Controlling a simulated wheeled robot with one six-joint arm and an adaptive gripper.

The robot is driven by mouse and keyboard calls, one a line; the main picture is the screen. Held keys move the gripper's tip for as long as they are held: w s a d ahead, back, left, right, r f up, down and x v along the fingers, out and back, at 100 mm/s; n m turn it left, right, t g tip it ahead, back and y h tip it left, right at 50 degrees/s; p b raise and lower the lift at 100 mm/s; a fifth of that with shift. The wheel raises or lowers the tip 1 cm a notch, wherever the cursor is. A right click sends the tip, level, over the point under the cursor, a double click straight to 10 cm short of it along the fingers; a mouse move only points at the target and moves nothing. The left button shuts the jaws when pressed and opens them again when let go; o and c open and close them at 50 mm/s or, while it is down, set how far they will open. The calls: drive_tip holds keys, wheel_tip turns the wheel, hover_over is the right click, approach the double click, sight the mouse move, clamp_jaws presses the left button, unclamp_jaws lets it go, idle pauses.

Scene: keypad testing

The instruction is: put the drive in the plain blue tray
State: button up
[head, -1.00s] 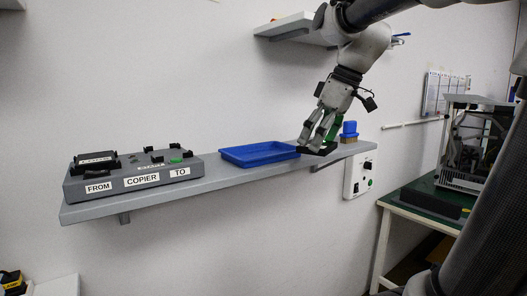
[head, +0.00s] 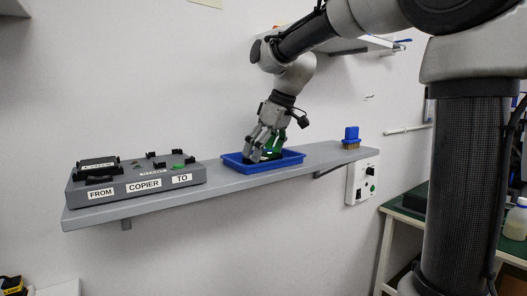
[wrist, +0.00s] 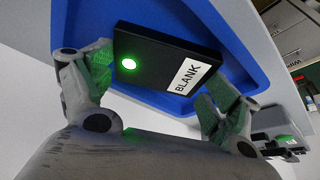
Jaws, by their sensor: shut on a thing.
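My gripper (head: 262,152) is at the plain blue tray (head: 239,167) on the wall shelf. It is shut on the drive (wrist: 160,55), a flat black box with a lit green light and a white label reading BLANK. In the wrist view one finger is at each side of the drive, and the blue tray (wrist: 214,30) lies behind it. In the head view the drive shows only as a dark edge between the fingers, low within the tray's outline. I cannot tell whether it touches the tray floor.
A grey copier (head: 137,184) with FROM and TO labels stands at the shelf's left end, a black drive (head: 97,169) on its FROM side. A blue brush (head: 351,136) stands at the right end. The shelf (head: 320,157) is bare between tray and brush.

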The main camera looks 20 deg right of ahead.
sight(269, 156)
drive_tip(key=shift+f, duration=0.1)
drive_tip(key=shift+f, duration=0.1)
drive_tip(key=o, duration=0.9)
drive_tip(key=shift+c, duration=0.2)
drive_tip(key=v, duration=0.5)
drive_tip(key=s+d, duration=0.8)
drive_tip(key=s, duration=0.1)
drive_tip(key=s+d+f+m+h, duration=0.1)
drive_tip(key=s+d+f+m, duration=0.1)
drive_tip(key=s+f, duration=0.2)
drive_tip(key=s+d+f+m+h, duration=0.1)
drive_tip(key=s+f+m, duration=0.2)
drive_tip(key=s+f, duration=0.2)
drive_tip(key=s+d+f+m+t+h, duration=0.1)
drive_tip(key=s+d+f+m, duration=0.1)
drive_tip(key=s+f, duration=0.3)
drive_tip(key=shift+s+d+m, duration=0.3)
drive_tip(key=shift+s+m, duration=0.3)
drive_tip(key=shift+s, duration=0.5)
